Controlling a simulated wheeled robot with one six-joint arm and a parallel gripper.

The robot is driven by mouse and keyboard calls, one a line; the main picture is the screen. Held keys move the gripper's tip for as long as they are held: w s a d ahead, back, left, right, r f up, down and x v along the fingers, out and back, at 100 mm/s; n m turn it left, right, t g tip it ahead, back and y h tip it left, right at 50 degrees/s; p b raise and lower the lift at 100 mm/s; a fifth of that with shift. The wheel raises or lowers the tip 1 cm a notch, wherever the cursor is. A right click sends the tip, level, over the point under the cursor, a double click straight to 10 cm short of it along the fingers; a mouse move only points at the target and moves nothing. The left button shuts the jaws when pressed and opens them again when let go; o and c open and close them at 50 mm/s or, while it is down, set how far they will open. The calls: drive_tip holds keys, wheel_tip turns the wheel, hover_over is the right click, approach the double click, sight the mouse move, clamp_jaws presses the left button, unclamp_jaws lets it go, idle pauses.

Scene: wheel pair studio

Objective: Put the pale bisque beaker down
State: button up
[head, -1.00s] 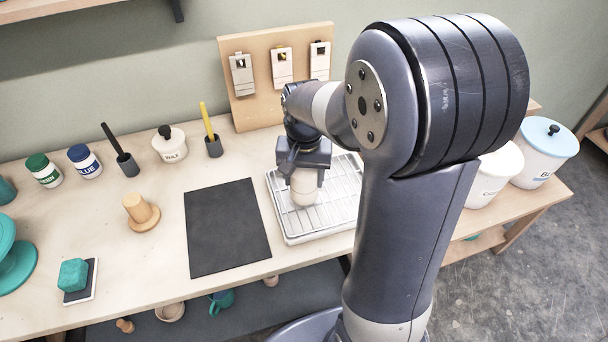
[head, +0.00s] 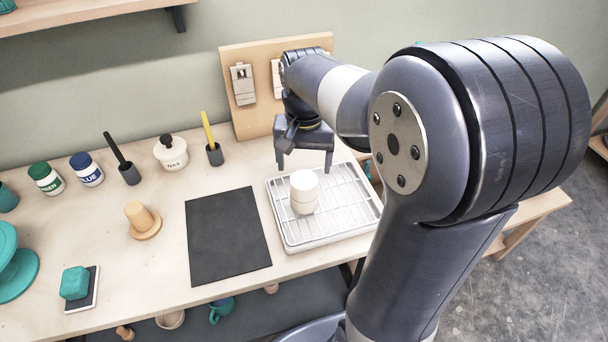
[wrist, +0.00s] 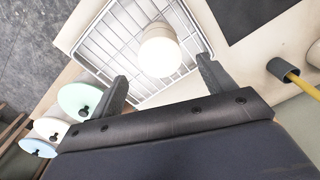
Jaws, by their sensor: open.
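The pale bisque beaker (head: 304,191) stands upright on the wire rack in the white tray (head: 290,238), left of the rack's middle. It also shows in the wrist view (wrist: 159,50), just beyond the fingertips. My gripper (head: 304,170) is open and empty, raised above and behind the beaker, with its two fingers spread wide. In the wrist view the open fingers (wrist: 162,72) are apart from the beaker and nothing is between them.
A dark mat (head: 228,235) lies left of the tray, bare. Behind it stand a wax pot (head: 171,154) and a holder with a yellow tool (head: 214,153). A wooden board (head: 243,110) stands at the back. Lidded tubs (wrist: 82,100) show in the wrist view.

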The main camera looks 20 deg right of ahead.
sight(304, 179)
wheel_tip(304, 179, up, 4)
drive_tip(key=shift+r, duration=0.1)
idle(0.4)
wheel_tip(304, 179, down, 12)
drive_tip(key=shift+r+b, duration=0.1)
drive_tip(key=shift+b, duration=0.4)
drive_tip(key=shift+w+r, duration=0.1)
drive_tip(key=shift+r, duration=1.2)
